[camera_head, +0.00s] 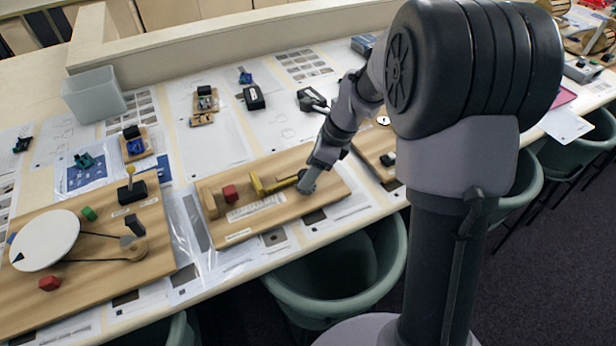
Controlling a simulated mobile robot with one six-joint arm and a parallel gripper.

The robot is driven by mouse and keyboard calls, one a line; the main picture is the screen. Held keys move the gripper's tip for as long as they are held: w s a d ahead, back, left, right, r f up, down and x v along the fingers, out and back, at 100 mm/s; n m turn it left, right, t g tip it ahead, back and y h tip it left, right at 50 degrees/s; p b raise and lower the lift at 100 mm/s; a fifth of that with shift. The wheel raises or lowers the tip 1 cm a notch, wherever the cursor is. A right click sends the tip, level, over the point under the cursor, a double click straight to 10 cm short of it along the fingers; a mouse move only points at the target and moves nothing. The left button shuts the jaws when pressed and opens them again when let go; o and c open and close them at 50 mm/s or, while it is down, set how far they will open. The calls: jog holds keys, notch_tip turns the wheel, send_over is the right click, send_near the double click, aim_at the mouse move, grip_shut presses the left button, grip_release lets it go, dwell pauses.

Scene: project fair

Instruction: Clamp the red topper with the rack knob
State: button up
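A small red topper (230,193) sits on the wooden clamp board (235,226), between a wooden end block (208,201) at its left and a yellow upright jaw (256,183) at its right. A gap shows between the topper and the yellow jaw. A yellow bar (284,182) runs right from the jaw toward my gripper (309,182). My gripper points down at the right part of the board, at the bar's right end. The rack knob is not clearly visible there; my gripper covers that spot. I cannot tell whether the fingers are open or shut.
A clear bin (94,95) stands behind. Green chairs (345,275) stand at the table's front edge.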

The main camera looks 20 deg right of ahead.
jog(key=shift+w+a+f, duration=0.1)
jog(key=shift+a+f, duration=0.1)
jog(key=shift+f, duration=0.4)
grip_shut()
jog(key=shift+r+n, duration=0.15)
jog(key=shift+n, duration=0.15)
